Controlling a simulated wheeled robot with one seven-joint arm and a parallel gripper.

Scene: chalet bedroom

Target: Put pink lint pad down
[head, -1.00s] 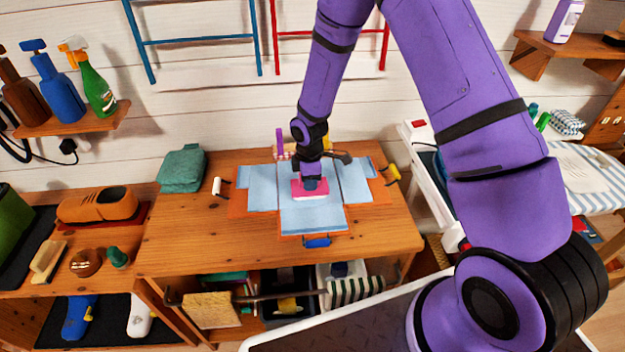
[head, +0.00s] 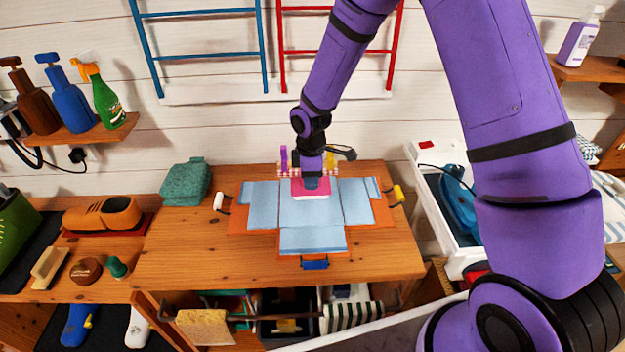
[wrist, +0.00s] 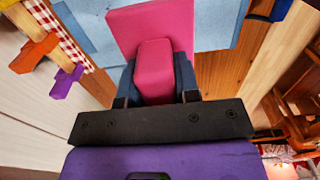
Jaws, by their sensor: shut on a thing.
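The pink lint pad (head: 311,187) is at the back part of the light blue cloth (head: 307,212) spread over the wooden table. My gripper (head: 311,179) points down at it from above. In the wrist view my gripper (wrist: 156,85) is shut on the raised pink handle of the lint pad (wrist: 150,28), with a finger on each side. The pad's flat pink plate lies beyond the handle, over or on the blue cloth. I cannot tell whether its underside touches the cloth.
A red checked holder (head: 290,169) with coloured handles stands at the table's back, close to the pad. A folded teal cloth (head: 186,182) sits at the back left. The table's front left (head: 190,250) is clear. A white cart (head: 433,190) stands to the right.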

